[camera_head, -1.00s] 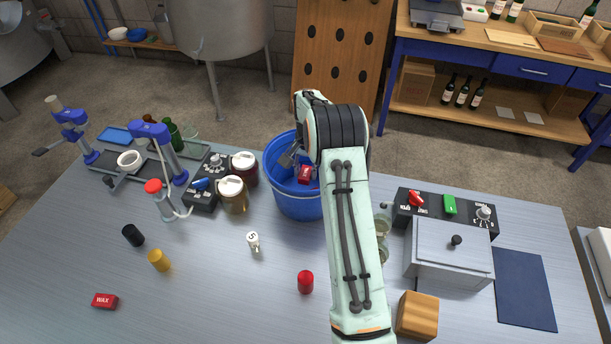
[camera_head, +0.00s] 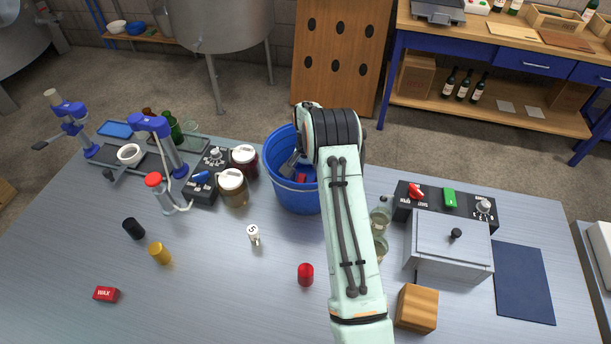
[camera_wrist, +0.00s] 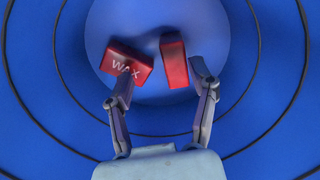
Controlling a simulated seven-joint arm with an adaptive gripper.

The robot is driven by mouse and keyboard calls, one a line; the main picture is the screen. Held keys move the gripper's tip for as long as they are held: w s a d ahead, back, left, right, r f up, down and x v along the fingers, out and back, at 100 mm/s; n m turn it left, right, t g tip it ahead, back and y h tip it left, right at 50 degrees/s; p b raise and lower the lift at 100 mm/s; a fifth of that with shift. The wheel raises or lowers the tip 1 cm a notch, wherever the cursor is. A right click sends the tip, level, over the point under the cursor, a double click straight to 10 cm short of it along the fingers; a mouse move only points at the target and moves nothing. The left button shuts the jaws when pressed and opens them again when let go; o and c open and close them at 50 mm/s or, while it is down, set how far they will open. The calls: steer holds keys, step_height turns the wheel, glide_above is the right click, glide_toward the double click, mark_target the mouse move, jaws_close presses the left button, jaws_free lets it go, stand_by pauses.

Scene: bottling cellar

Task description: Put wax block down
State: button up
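My gripper (camera_head: 292,170) is inside the blue bucket (camera_head: 298,202), pointing down, partly hidden by my arm. In the wrist view its two fingers (camera_wrist: 163,82) are spread apart, with nothing pinched between them. A red wax block (camera_wrist: 174,62) is seen end-on between and beyond the fingertips, touching neither. A second red block marked WAX (camera_wrist: 126,62) is at the left, its face partly covered by the left finger. I cannot tell how far either is from the bucket floor. In the head view a bit of red (camera_head: 301,178) shows inside the bucket. Another wax block (camera_head: 106,294) lies at the table's front left.
Two lidded jars (camera_head: 232,187) stand close left of the bucket. A red cap (camera_head: 306,274), a white piece (camera_head: 253,235) and a wooden block (camera_head: 417,307) stand in front.

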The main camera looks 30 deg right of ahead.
steer(key=shift+r, duration=0.1)
step_height(320, 180, up, 12)
steer(key=s+a+r+n, duration=0.2)
steer(key=s+a+r, duration=0.2)
steer(key=a+r, duration=0.2)
steer(key=s+a+r+n, duration=0.3)
steer(key=s+a, duration=0.3)
steer(key=s, duration=0.3)
steer(key=s+a+r+n, duration=0.25)
steer(key=s+a, duration=0.35)
steer(key=s, duration=0.3)
steer(key=s+a+f+n, duration=0.2)
steer(key=s, duration=0.8)
steer(key=shift+s+a+n+y, duration=0.15)
steer(key=shift+a+n+y, duration=0.2)
steer(key=shift+a+y, duration=0.05)
